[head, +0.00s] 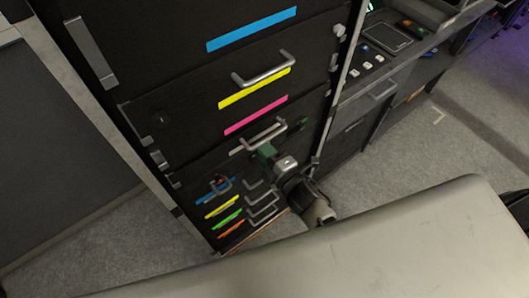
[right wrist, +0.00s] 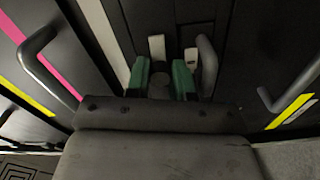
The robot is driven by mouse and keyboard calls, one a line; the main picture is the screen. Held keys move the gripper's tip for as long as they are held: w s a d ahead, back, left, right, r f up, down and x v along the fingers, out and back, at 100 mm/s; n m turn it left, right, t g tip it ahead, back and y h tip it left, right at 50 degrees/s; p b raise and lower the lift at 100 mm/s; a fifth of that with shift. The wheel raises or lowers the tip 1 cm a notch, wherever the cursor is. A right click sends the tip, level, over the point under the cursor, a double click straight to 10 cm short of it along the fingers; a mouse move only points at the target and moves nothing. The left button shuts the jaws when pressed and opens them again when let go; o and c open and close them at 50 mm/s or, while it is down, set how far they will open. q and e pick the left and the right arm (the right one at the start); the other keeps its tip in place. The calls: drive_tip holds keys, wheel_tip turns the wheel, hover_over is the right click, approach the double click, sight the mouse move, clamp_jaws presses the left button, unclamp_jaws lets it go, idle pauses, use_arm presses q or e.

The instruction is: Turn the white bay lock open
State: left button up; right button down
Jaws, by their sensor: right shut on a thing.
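The dark cabinet front carries a white-striped bay; its white strip (head: 237,151) shows below the pink strip, and it also shows in the right wrist view (right wrist: 104,36). A grey bar handle (head: 262,135) is beside it. My right gripper (head: 266,153) has green fingers and is at this bay's front, just below the handle. In the right wrist view its fingers (right wrist: 160,82) are shut on a short grey round knob (right wrist: 158,86), which looks like the bay lock. The fingers hide most of the knob, so its angle is unclear. My left gripper is not in view.
Bays with a blue strip (head: 252,29), a yellow strip (head: 254,88) and a pink strip (head: 256,115) are above. Smaller drawers with handles (head: 262,200) are below. A bench with small items (head: 387,37) stands at the right. Grey floor (head: 120,235) is clear at the left.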

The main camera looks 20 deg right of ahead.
drive_tip(key=shift+f, duration=0.15)
drive_tip(key=c, duration=1)
unclamp_jaws()
